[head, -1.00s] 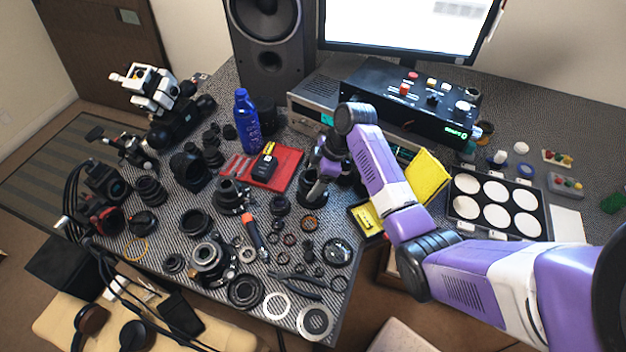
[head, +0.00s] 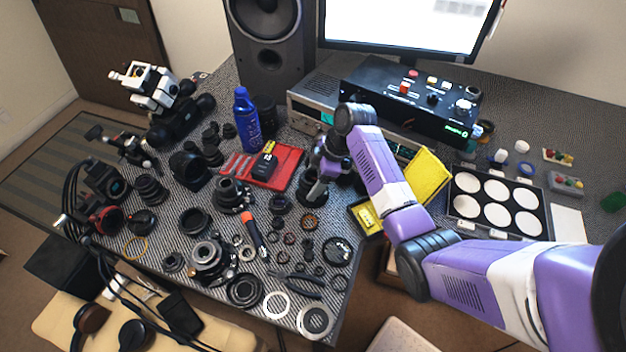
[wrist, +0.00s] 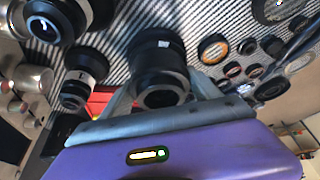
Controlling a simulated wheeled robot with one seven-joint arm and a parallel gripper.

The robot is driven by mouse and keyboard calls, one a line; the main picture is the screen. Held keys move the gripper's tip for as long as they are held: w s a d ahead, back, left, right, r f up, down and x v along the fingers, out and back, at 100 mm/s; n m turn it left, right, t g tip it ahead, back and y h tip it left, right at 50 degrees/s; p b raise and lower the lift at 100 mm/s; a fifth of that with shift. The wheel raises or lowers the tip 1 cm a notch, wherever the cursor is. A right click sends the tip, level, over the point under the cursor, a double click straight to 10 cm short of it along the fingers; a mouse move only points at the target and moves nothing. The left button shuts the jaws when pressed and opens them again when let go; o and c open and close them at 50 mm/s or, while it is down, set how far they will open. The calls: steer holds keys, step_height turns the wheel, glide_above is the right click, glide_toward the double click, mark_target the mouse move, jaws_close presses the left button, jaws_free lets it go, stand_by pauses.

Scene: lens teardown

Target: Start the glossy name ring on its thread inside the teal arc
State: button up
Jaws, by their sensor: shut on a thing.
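My gripper (head: 318,186) is low over a black lens barrel (head: 310,198), near the table's middle. In the wrist view, my gripper's grey fingers (wrist: 161,98) stand on either side of a dark ring-shaped piece (wrist: 160,96), and they are shut on it. This piece looks like the glossy name ring; its lettering is not readable. It lines up with the wide black barrel (wrist: 158,62), which carries a small pale mark. I cannot tell whether ring and barrel touch or whether the ring sits level. I cannot make out the teal arc on the barrel.
Loose rings and small lens parts (head: 290,238) lie in front of the barrel, with a black lettered disc (head: 337,252). A red tray (head: 285,165) is to the left. A yellow box (head: 366,215) stands close on the right. Another lens (wrist: 84,70) is near in the wrist view.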

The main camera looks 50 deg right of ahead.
steer(key=o, duration=1.4)
steer(key=shift+o, duration=0.2)
steer(key=shift+r, duration=0.15)
steer(key=v, duration=0.7)
steer(key=shift+s+d+r+b, duration=0.1)
steer(key=shift+s+r+b, duration=0.05)
steer(key=shift+r+b, duration=0.15)
